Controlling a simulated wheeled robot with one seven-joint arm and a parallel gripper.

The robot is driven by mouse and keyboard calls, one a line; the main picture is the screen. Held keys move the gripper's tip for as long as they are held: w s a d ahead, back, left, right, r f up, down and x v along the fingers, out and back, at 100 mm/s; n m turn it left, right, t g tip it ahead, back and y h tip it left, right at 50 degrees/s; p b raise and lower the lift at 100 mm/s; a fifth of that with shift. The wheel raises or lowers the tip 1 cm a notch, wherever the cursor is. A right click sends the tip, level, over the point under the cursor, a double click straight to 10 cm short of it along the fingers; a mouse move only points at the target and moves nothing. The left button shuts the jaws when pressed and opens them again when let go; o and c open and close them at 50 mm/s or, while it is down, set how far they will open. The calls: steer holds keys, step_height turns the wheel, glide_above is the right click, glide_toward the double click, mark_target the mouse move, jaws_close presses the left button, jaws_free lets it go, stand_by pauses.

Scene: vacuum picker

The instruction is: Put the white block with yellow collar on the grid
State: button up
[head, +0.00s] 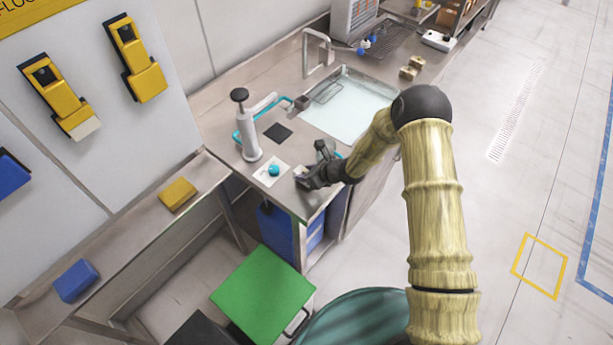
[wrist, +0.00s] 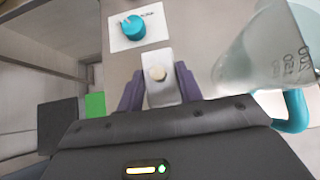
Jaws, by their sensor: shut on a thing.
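My gripper (head: 305,178) is at the front corner of the steel counter, shut on a pale block. In the wrist view the block (wrist: 162,92) sits between the two dark fingers (wrist: 159,88); it is whitish with a round cream disc on its upper face. A yellow collar cannot be made out. In the head view only a small pale part of the block (head: 300,171) shows by the fingers. A dark slatted grid (head: 400,40) lies at the far end of the counter, beyond the sink. Whether the block touches the counter is unclear.
A white card with a teal knob (head: 274,170) lies left of my gripper; it also shows in the wrist view (wrist: 134,28). A clear flask (wrist: 262,55) stands close on the right. A white pump stand (head: 249,130), dark square (head: 278,133) and sink (head: 350,108) are beyond.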

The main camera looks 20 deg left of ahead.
step_height(320, 180, up, 8)
steer(key=shift+r+b, duration=0.2)
steer(key=shift+b, duration=1)
steer(key=d+f+m, duration=0.1)
steer(key=d+f, duration=0.4)
steer(key=d, duration=0.4)
steer(key=d+f, duration=0.5)
steer(key=d, duration=0.4)
steer(key=s+d+f+t, duration=0.1)
steer(key=s+d+f, duration=0.2)
steer(key=s+d, duration=0.2)
steer(key=s+d+f+m+t+h, duration=0.1)
steer(key=s+d+f, duration=0.2)
steer(key=d, duration=0.7)
steer(key=shift+s+f+m, duration=0.15)
steer(key=shift+s+m, duration=0.15)
steer(key=shift+s, duration=0.7)
steer(key=shift+d, duration=0.1)
